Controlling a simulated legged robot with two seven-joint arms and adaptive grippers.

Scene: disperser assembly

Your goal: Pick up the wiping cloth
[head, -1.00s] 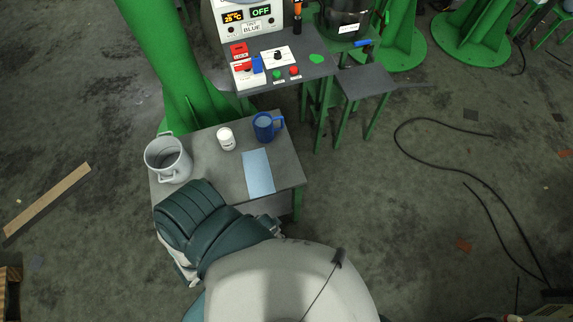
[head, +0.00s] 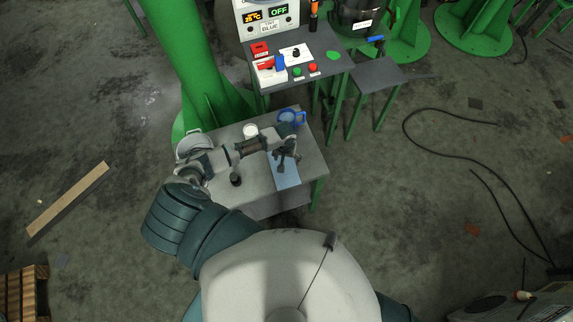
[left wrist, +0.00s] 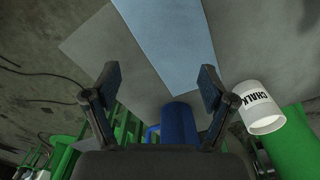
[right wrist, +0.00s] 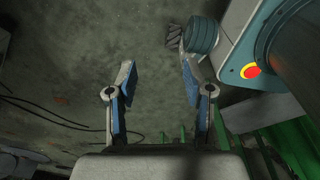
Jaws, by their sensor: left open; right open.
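The light blue wiping cloth (head: 286,178) lies flat on the small grey table (head: 312,165), partly covered by my left gripper in the head view. It also shows at the top of the left wrist view (left wrist: 170,40), running beyond the frame. My left gripper (head: 284,155) hangs over the cloth's far part, open and empty. In the left wrist view its fingers (left wrist: 155,82) are spread, with the cloth and bare tabletop beyond them. My right gripper (right wrist: 160,75) is open and empty in the right wrist view, over the floor. It is not seen in the head view.
A blue mug (head: 290,117) stands behind the cloth. A control panel (head: 295,65) and green column (head: 185,60) rise behind the table.

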